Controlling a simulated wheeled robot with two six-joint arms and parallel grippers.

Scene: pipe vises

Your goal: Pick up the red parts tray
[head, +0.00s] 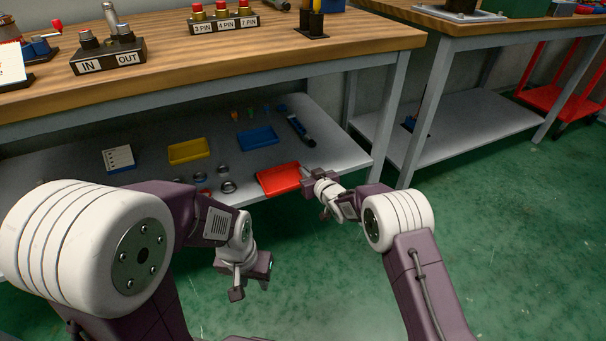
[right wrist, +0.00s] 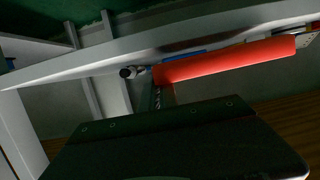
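The red parts tray (head: 278,179) lies at the front edge of the grey lower shelf under the left bench. It also shows as a red strip in the right wrist view (right wrist: 225,62), along the shelf edge. My right gripper (head: 308,181) is at the tray's right end, very close to it. Whether it touches the tray, and whether its fingers are open or shut, I cannot tell. My left gripper (head: 252,284) hangs in front of the shelf, below and left of the tray, with its fingers apart and empty.
A yellow tray (head: 189,151) and a blue tray (head: 257,138) lie further back on the shelf (head: 335,155). Several dark rings lie left of the red tray. A bench leg (head: 386,125) stands right of it. Green floor in front is clear.

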